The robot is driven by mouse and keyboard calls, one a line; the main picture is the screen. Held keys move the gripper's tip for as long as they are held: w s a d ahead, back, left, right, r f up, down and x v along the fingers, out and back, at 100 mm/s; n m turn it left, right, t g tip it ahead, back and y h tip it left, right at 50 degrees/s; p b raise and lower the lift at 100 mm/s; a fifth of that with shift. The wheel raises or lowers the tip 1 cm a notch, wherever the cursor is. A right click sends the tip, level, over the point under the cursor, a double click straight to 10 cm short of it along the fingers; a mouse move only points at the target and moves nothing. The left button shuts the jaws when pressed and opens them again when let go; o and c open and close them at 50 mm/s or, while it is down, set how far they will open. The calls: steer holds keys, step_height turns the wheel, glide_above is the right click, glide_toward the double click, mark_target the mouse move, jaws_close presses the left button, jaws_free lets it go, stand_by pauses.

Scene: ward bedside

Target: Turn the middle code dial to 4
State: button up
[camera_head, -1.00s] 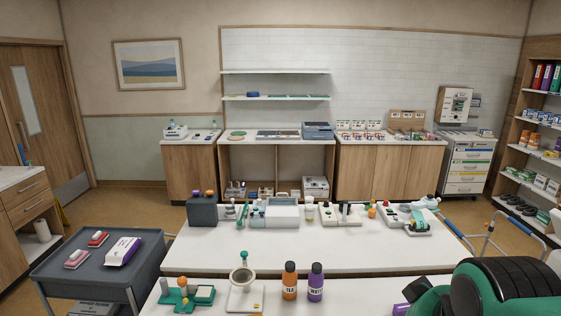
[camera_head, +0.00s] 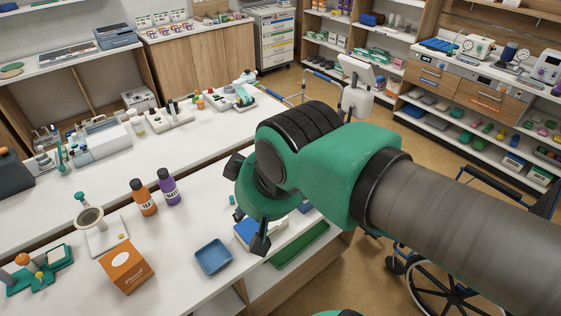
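I cannot make out a code dial in the current head view. My arm's green and black end fills the middle and right of the view and hides part of the near table. My gripper (camera_head: 249,205) seems to be at the left end of the arm, over the near table's right part. Two dark finger-like pieces stick out there. Its opening is not clear, and I see nothing held.
The near table holds an orange box (camera_head: 126,267), a blue tray (camera_head: 213,257), an orange bottle (camera_head: 143,197) and a purple bottle (camera_head: 168,187). The far table (camera_head: 205,128) carries several devices.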

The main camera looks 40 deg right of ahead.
steer(key=w+d+f+n+g+p, duration=0.1)
steer(key=w+d+f+n, duration=0.15)
steer(key=w+d, duration=0.35)
steer(key=w+d+f+n+g+h, duration=0.1)
steer(key=w+d+f+n, duration=0.1)
steer(key=w+d+n, duration=0.3)
steer(key=w+d+f+n+g+p, duration=0.1)
steer(key=w+d+f+n, duration=0.1)
steer(key=w+d, duration=0.45)
steer(key=w+d+f+n+g+p, duration=0.1)
steer(key=d+f+n, duration=0.3)
steer(key=d+f, duration=0.5)
steer(key=w+d+f+n+g+y, duration=0.1)
steer(key=d+f+n, duration=0.3)
steer(key=d+f, duration=0.5)
steer(key=d, duration=0.5)
steer(key=shift+w+g+p, duration=0.15)
steer(key=shift+g+p, duration=0.15)
steer(key=shift+p, duration=0.1)
steer(key=shift+f+n, duration=0.2)
steer(key=shift+n, duration=0.05)
step_height(320, 180, down, 14)
steer(key=shift+r+b, duration=0.2)
steer(key=shift+b, duration=0.5)
